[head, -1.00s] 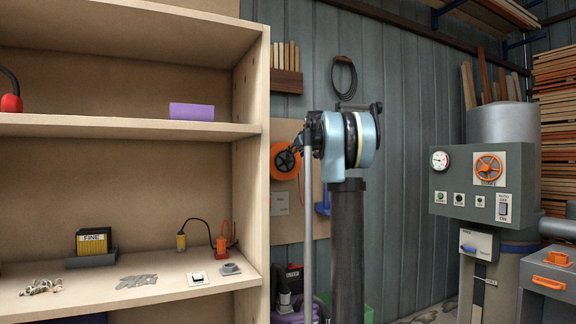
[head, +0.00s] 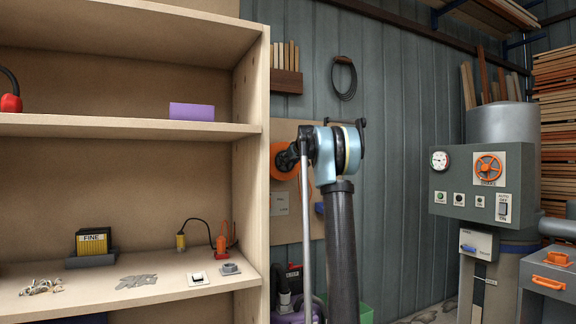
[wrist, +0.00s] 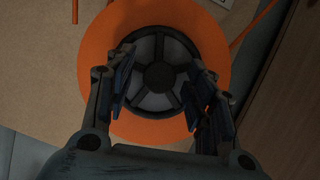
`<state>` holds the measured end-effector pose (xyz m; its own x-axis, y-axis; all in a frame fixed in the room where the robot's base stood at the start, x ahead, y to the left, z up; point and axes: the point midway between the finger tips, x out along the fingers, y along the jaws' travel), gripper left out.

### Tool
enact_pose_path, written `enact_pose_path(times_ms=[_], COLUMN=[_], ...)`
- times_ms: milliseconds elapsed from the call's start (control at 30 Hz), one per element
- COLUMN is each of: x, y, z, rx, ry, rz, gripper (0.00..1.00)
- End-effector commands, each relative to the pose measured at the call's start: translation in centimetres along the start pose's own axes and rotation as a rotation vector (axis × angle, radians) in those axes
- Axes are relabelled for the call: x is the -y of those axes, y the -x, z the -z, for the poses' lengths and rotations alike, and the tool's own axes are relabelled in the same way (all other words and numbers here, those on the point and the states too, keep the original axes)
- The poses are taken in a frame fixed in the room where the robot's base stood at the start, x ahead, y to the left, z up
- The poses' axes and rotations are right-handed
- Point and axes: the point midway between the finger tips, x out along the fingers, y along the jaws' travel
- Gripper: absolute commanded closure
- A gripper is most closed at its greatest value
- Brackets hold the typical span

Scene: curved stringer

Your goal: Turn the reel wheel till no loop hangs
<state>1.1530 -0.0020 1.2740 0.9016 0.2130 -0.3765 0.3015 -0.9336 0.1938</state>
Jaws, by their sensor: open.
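The orange reel (head: 281,172) is on the pegboard beside the shelf in the head view, partly covered by my arm. In the wrist view its broad orange disc (wrist: 155,20) faces me, with a dark spoked wheel (wrist: 160,76) at its centre. My gripper (wrist: 165,80) is open, its fingers on the left and right of the wheel. Whether they touch it I cannot tell. An orange cable (wrist: 252,24) runs at the upper right of the wrist view.
A wooden shelf unit (head: 265,200) stands close on the left, its side edge near the reel. A coiled black hose (head: 344,78) hangs on the wall above. A grey machine panel (head: 480,185) with an orange valve wheel (head: 488,168) stands at the right.

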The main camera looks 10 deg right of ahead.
Motion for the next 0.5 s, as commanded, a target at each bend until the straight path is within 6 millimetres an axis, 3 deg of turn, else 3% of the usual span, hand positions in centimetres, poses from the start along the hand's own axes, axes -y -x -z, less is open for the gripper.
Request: enact_pose_path(times_ms=[133, 333, 500], x=[0.04, 0.09, 0.12], y=[0.0, 0.0, 0.0], z=[0.01, 0.03, 0.04], rx=[0.0, 0.0, 0.0], ry=[0.0, 0.0, -0.001], rz=[0.0, 0.001, 0.001], gripper=[0.51, 0.95, 0.95])
